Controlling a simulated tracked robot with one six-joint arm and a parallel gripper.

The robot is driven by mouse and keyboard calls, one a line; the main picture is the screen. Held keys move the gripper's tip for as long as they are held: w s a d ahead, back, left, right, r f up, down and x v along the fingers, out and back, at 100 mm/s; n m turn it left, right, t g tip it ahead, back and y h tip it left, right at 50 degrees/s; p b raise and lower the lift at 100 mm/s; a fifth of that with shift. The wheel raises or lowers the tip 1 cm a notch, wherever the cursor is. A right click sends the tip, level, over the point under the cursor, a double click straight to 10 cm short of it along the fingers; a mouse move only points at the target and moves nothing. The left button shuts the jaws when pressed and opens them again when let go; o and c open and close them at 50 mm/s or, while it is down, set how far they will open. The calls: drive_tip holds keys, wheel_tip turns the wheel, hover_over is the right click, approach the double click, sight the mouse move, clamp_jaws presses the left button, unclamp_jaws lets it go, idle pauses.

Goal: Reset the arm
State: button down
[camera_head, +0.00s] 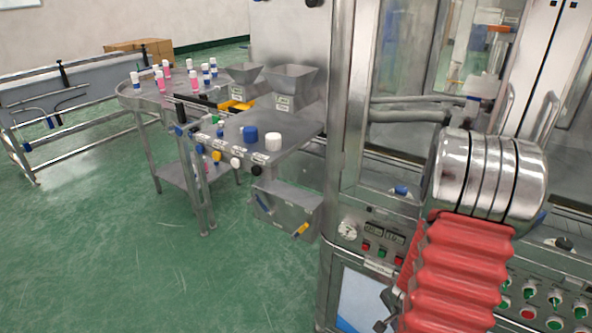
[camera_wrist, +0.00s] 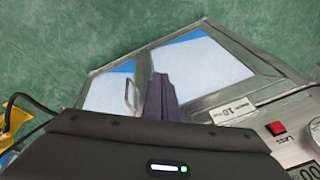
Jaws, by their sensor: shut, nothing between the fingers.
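My gripper (camera_wrist: 161,88) shows in the wrist view, above its dark body at the bottom of the picture. Its two narrow dark fingers are together with nothing between them. Behind the fingers is a metal cabinet front (camera_wrist: 233,40) with pale blue-white panels, a handle and a label. The fingers appear apart from the cabinet, but the exact gap is hard to tell. I cannot make out my gripper in the head view.
The crimping machine's steel frame (camera_head: 343,130) and its control panel (camera_head: 375,250) fill the right of the head view. A steel side table (camera_head: 225,150) holds a blue cap (camera_head: 250,134) and a white cap (camera_head: 273,141). Green floor (camera_head: 110,250) is open at left.

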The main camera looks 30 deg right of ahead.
drive_tip(key=a+r+n+t+y, duration=0.2)
drive_tip(key=a+r+n, duration=1.6)
drive_tip(key=a+r, duration=1.5)
drive_tip(key=shift+w+r+t+y, duration=0.35)
drive_tip(key=shift+r+t+y, duration=0.05)
drive_tip(key=shift+r+t, duration=0.4)
